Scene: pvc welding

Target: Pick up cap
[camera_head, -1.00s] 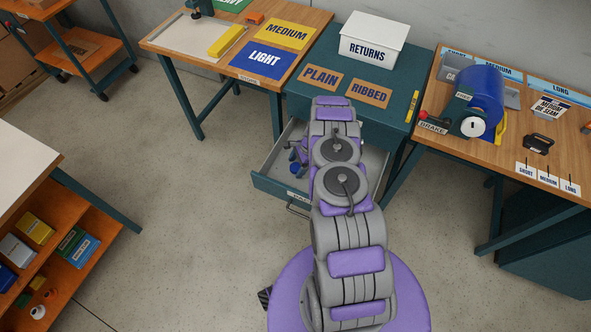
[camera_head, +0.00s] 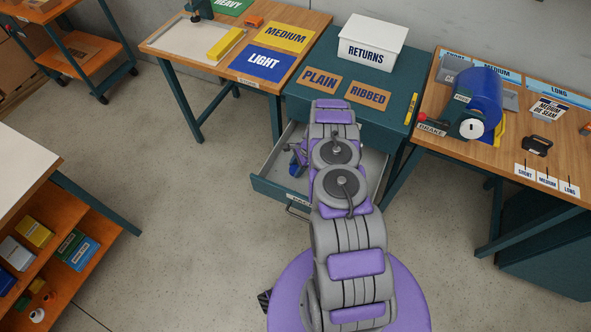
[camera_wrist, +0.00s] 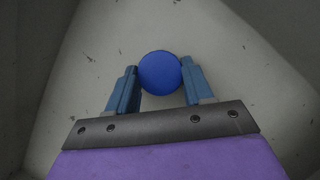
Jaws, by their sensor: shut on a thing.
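The cap is a round blue disc (camera_wrist: 160,72) between my fingertips in the wrist view. My gripper (camera_wrist: 159,76) is shut on it, with one blue finger on each side. In the head view, my gripper (camera_head: 297,160) is partly hidden by my arm, inside the open drawer (camera_head: 262,183) of the teal cabinet. The cap itself cannot be made out clearly there. The grey drawer floor (camera_wrist: 215,45) shows around the cap in the wrist view; whether the cap still touches it I cannot tell.
The drawer walls stand close around my gripper. The cabinet top holds a white RETURNS box (camera_head: 372,42) and PLAIN (camera_head: 320,79) and RIBBED (camera_head: 369,95) labels. A wooden table with coloured mats stands left, and another with a blue machine (camera_head: 482,98) stands right.

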